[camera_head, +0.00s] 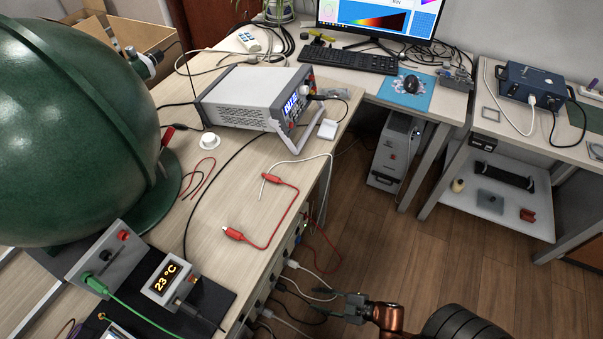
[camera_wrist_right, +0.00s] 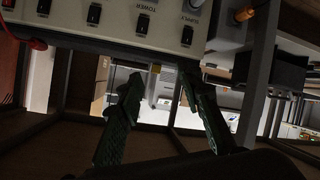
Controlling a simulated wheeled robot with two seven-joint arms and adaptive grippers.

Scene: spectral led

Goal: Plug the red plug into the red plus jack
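A red plug (camera_head: 233,233) lies on the wooden table near its front edge, on a red lead that loops to a second red connector (camera_head: 271,178). A grey box (camera_head: 105,258) at lower left has a red jack (camera_head: 122,235), a dark jack and a green plug in it. Whether the red jack bears a plus mark is too small to tell. My right gripper (camera_head: 352,308) is beyond the table edge, low and apart from the plug. The right wrist view shows its fingers (camera_wrist_right: 158,80) spread and empty. My left gripper is not in view.
A bench power supply (camera_head: 232,98) stands behind the plug. A temperature display (camera_head: 168,278) sits beside the grey box. A large green sphere (camera_head: 70,120) fills the left. In the wrist view a panel with switches (camera_wrist_right: 130,22) is close to my fingers. Cables hang along the table's side.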

